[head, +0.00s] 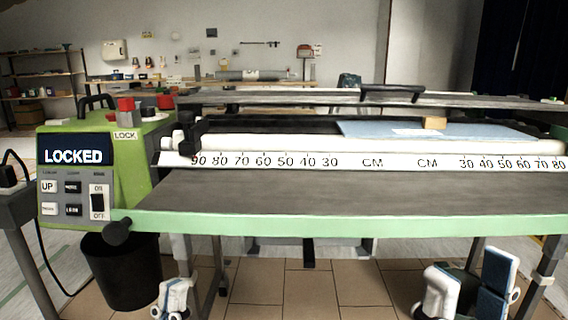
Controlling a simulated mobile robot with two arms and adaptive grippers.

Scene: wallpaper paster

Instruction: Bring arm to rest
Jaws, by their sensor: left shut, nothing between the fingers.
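My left gripper (174,299) shows as a small white and black shape at the bottom edge, left of the middle. It is shut and holds nothing; its fingertips are hard to make out. My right gripper (437,292) is a similar white and black shape at the bottom right, beside a blue and white part of my arm. I cannot tell whether its jaws are open. Both are low, in front of the pasting machine (340,224), apparently clear of it. The rest of both arms is mostly outside the picture.
The machine's green front edge spans above both grippers. Its green control box (150,170) reads LOCKED. A black bin (125,275) stands left of my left gripper. Table legs (549,270) rise at the right. The tiled floor (310,290) between the grippers is clear.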

